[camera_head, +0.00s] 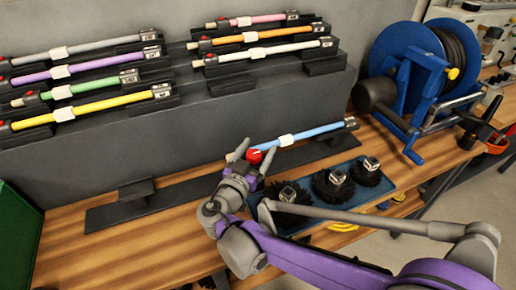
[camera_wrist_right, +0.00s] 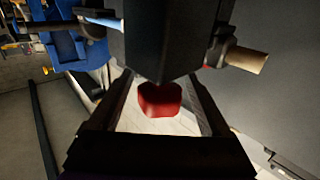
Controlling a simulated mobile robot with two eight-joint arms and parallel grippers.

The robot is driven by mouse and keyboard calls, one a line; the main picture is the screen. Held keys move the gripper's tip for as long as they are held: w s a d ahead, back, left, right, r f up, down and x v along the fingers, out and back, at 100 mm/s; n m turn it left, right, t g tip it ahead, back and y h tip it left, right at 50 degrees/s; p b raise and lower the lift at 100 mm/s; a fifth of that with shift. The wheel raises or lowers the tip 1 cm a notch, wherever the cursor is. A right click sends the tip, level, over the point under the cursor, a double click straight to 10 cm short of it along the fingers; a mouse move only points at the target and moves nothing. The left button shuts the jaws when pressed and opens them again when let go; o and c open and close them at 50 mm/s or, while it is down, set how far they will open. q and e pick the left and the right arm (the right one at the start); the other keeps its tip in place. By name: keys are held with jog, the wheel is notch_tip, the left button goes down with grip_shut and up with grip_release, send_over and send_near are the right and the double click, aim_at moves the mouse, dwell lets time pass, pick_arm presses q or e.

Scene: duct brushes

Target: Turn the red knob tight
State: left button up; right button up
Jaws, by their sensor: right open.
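The red knob (camera_head: 254,156) sits at the near-left end of the light-blue rod (camera_head: 315,132), which lies in a dark holder on the wooden bench. In the right wrist view the red knob (camera_wrist_right: 160,99) sticks out of a black block (camera_wrist_right: 170,40). My right gripper (camera_head: 252,160) is at the knob. Its two open fingers stand on either side of the knob in the wrist view, with a visible gap on both sides. My left gripper is not in view.
Several coloured rods, such as the yellow one (camera_head: 95,105), rest on a grey stepped rack (camera_head: 150,140) behind. A blue tray (camera_head: 392,187) with black round brushes (camera_head: 334,186) lies beside my right arm. A blue hose reel (camera_head: 415,75) stands at the right.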

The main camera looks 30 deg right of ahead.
jog(key=shift+w+d, duration=0.25)
grip_shut()
dwell(0.3)
jog(key=shift+m+g+h, duration=0.3)
jog(key=m+g+h, duration=0.1)
jog(key=g, duration=0.1)
jog(key=m+g+h+p, duration=0.1)
jog(key=m+g, duration=0.1)
jog(key=s+m+g+h+p, duration=0.1)
jog(key=g, duration=0.1)
jog(key=shift+d, duration=0.25)
jog(key=shift+s+d+m+g+h+p, duration=0.15)
jog(key=shift+s+m+g+p, duration=0.1)
jog(key=shift+m+g, duration=0.6)
jog(key=shift+s+a+m+g+h+p, duration=0.1)
jog(key=shift+m+g+h+p, duration=0.15)
jog(key=shift+m+g, duration=0.6)
jog(key=shift+s+d+m+g+h+p, duration=0.1)
jog(key=shift+s+m+g+p, duration=0.25)
jog(key=shift+g, duration=0.95)
jog(key=shift+m+g, duration=0.25)
jog(key=shift+g, duration=0.05)
